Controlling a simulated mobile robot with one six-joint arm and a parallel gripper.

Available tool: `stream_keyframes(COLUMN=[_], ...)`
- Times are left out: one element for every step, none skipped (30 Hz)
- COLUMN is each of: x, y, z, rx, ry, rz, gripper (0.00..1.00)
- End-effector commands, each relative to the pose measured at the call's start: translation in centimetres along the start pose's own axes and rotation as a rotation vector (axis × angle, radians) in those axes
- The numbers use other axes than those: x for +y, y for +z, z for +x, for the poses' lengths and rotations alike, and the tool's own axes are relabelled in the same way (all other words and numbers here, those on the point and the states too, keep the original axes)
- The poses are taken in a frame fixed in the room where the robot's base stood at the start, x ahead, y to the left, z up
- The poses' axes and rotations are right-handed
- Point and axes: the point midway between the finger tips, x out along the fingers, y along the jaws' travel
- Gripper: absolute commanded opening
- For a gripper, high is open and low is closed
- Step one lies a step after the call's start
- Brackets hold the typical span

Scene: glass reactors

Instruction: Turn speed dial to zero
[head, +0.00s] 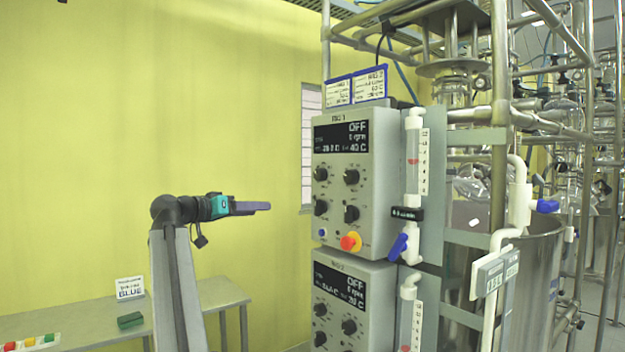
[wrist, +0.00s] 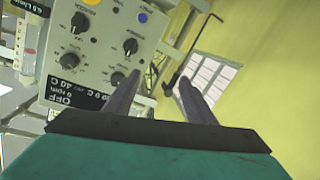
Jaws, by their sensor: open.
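The upper grey control box (head: 385,200) carries several black dials, such as the upper left dial (head: 320,174) and upper right dial (head: 351,177). Its dark display (head: 341,137) reads OFF, 0 rpm and 40 C. The dial labels are too small to read, so I cannot tell which is the speed dial. My gripper (head: 268,206) is left of the box, apart from it and empty. In the wrist view my gripper (wrist: 160,92) is open, and the same box (wrist: 100,50) appears upside down at upper left with its dials (wrist: 130,46).
A lower control box (head: 360,285) sits directly beneath. A red and yellow button (head: 350,241) and a flow tube (head: 413,170) with a blue valve handle (head: 398,246) are near the dials. Steel frame pipes stand at right. A table (head: 215,293) is at lower left.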

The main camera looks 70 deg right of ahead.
Motion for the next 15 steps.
stream_keyframes(x=[2.0,3.1,4.4,5.3,6.1,7.0,7.6,8.1,8.7,9.0,9.2,9.3,9.4,9.4,9.4], y=[-1.8,-2.7,-3.7,-4.4,-5.0,-5.7,-6.1,-6.5,-6.8,-7.0,-7.2,-7.3,-7.3,-7.3,-7.3], z=[0.5,0.7,0.9,1.1,1.1,1.2,1.3,1.3,1.4,1.4,1.4,1.4,1.4,1.4,1.4], rx=[0.016,0.024,0.035,0.042,0.048,0.056,0.06,0.064,0.068,0.071,0.072,0.074,0.074,0.075,0.074], ry=[0.03,0.045,0.065,0.078,0.089,0.103,0.11,0.117,0.125,0.129,0.132,0.135,0.136,0.136,0.136], rz=[0.03,0.046,0.064,0.077,0.088,0.1,0.107,0.114,0.121,0.125,0.127,0.129,0.13,0.13,0.13], gripper=[0.5,0.5,0.5,0.5,0.5,0.5,0.5,0.5,0.5,0.5,0.5,0.5,0.5,0.5,0.5])
